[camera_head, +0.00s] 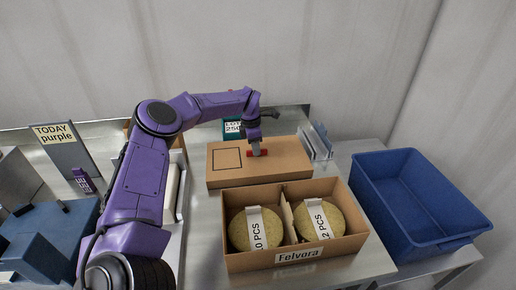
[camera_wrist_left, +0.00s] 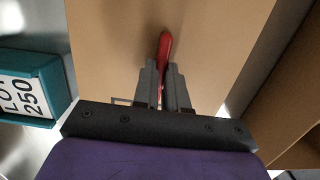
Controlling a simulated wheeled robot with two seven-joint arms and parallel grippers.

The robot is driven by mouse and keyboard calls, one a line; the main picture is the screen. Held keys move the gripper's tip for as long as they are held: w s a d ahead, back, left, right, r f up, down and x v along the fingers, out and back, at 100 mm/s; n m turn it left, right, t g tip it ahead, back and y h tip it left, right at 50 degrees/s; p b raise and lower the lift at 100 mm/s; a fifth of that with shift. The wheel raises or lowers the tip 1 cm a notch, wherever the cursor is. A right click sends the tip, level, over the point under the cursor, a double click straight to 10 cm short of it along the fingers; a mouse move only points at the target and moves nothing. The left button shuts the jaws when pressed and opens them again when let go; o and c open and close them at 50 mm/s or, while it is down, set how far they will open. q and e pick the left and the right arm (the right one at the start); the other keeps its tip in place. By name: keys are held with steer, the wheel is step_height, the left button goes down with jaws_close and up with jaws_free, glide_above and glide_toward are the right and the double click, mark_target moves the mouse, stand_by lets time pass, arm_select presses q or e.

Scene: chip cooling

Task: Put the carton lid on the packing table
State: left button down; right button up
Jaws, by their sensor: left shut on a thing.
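The carton lid (camera_head: 285,160) is a flat brown cardboard box top with a printed square outline and a red grip (camera_wrist_left: 165,50). It is over the metal packing table (camera_head: 205,215), behind the open carton; I cannot tell whether it rests on the table or is just above it. My left gripper (camera_head: 255,153) is shut on the red grip from above, and the left wrist view shows its fingers (camera_wrist_left: 163,88) closed around it. The open carton (camera_head: 297,260), labelled Felvora, holds two round tan packs with paper bands. My right gripper is not in view.
A blue bin (camera_head: 452,243) stands to the right. A teal box labelled LOT 250 (camera_head: 232,128) stands behind the lid. A sign reading TODAY purple (camera_head: 54,134) and a dark blue container (camera_head: 45,245) are at the left. Small upright panels (camera_head: 318,142) stand right of the lid.

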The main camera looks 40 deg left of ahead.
arm_select(q)
steer(key=shift+f, duration=0.1)
steer(key=shift+f+b, duration=0.1)
steer(key=shift+b, duration=0.2)
steer(key=c, duration=1.2)
jaws_free()
steer(key=shift+o, duration=0.2)
steer(key=shift+r+p, duration=0.25)
steer(key=shift+p, duration=0.05)
step_height(320, 180, up, 12)
steer(key=s+b, duration=0.1)
steer(key=b, duration=0.1)
steer(key=shift+a, duration=0.45)
